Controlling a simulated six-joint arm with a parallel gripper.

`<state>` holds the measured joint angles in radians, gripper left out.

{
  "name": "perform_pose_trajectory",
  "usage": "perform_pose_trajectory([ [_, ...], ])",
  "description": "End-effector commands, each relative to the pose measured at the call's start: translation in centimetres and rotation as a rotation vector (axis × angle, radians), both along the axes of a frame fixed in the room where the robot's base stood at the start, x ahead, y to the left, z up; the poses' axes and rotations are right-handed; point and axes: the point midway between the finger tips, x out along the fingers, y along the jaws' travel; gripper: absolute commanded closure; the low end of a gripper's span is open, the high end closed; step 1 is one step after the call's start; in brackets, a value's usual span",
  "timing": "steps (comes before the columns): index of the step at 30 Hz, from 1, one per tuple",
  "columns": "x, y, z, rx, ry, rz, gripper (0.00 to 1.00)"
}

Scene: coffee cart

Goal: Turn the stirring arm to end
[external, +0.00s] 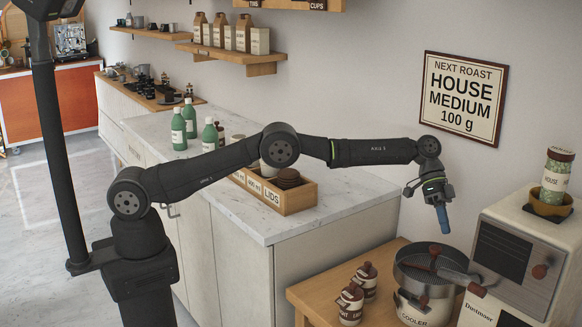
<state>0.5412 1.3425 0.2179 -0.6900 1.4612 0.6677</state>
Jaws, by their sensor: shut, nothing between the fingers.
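The cooler (412,304) is a round pale drum with a dark open tray (412,269) on top, at the lower right in the external view. A stirring arm (452,271) lies across the tray. A small red-brown knob (434,250) stands up near the tray's far side; I cannot tell for sure that it belongs to the stirring arm. My gripper (444,229) points down above the far side of the tray, a little up and right of that knob. It is shut and empty, with blue fingers. It looks apart from the stirring arm.
The roaster (520,262) stands close on the right, with a jar of green beans (556,174) on top. A counter with a lid box (296,200) is further left.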

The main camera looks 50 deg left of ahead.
Motion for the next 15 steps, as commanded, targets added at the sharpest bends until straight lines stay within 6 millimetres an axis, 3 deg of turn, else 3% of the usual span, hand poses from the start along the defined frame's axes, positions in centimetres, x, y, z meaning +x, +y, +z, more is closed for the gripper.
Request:
perform_pose_trajectory([
  [5,0.1,0.1,3.4,-0.003,-0.006,0.000,1.00],
  [11,0.1,0.1,5.8,-0.002,-0.003,0.001,1.00],
  [15,-0.6,-0.5,5.4,0.054,-0.009,0.041,1.00],
])
